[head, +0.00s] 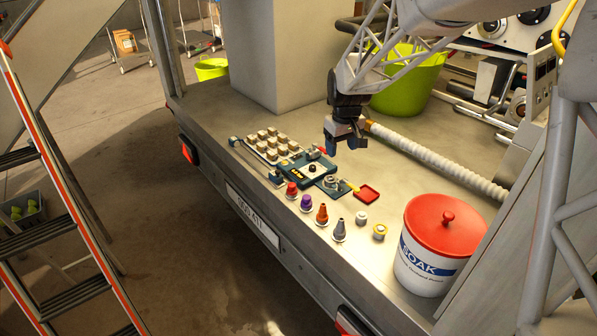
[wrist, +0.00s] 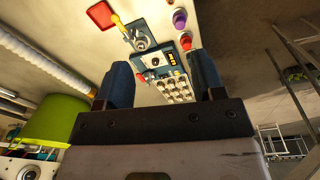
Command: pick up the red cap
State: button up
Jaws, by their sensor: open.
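The red cap (head: 291,190) is a small red piece standing on the grey deck near its front edge, at the left end of a row of small coloured pieces. A purple piece (head: 306,203) stands just to its right; it also shows in the wrist view (wrist: 179,19). My gripper (head: 345,146) is above the deck, behind and to the right of the red cap, and apart from it. In the wrist view its two blue fingers (wrist: 160,68) are spread with nothing held.
An orange cone (head: 322,215) and a grey cone (head: 339,231) continue the row. A red-lidded SOAK tub (head: 440,225) stands right. A ribbed hose (head: 440,162) crosses the deck.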

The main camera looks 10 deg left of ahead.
jog(key=w+a+f+n, duration=0.2)
jog(key=w+a+f, duration=0.5)
jog(key=w+f, duration=0.3)
jog(key=n+g, duration=0.1)
jog(key=n, duration=0.1)
send_over(292, 184)
jog(key=f, duration=1.3)
jog(key=shift+s+d+f, duration=0.1)
jog(key=shift+d+f, duration=0.1)
jog(key=shift+d, duration=0.15)
jog(key=shift+a+f, duration=0.2)
jog(key=shift+f, duration=0.2)
jog(key=shift+f, duration=1.25)
jog(key=shift+f, duration=0.1)
jog(key=shift+a+f, duration=0.15)
jog(key=shift+f, duration=2.35)
